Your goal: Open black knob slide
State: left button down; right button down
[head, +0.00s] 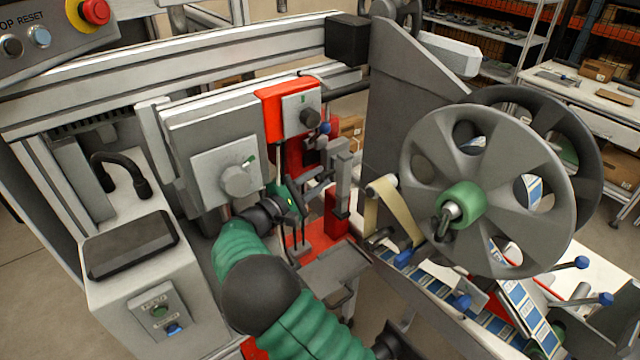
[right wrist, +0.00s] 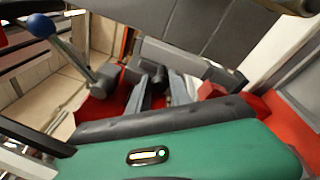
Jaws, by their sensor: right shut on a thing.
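My right gripper (head: 318,178) reaches in at the red and grey slide unit in the middle of the head view. Its fingers (right wrist: 155,92) point away from the green wrist in the right wrist view. They are shut on a small dark part, which I take to be the black knob of the slide (right wrist: 152,72); the fingers and wrist hide much of it. A separate dark round knob (head: 310,118) sits on a grey plate on the red block above the gripper. My left gripper is not in view.
A large grey reel (head: 487,190) with a green hub stands to the right. A tan tape strip (head: 398,212) hangs beside it. A grey box with a round dial (head: 238,181) is left of the gripper. A blue-tipped lever (right wrist: 42,26) stands close by in the right wrist view.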

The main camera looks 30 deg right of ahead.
jog(key=shift+s+a+f, duration=0.1)
jog(key=shift+a+f, duration=0.05)
jog(key=c, duration=1.6)
grip_release()
jog(key=o, duration=0.4)
jog(key=shift+w, duration=0.2)
jog(key=shift+s, duration=0.15)
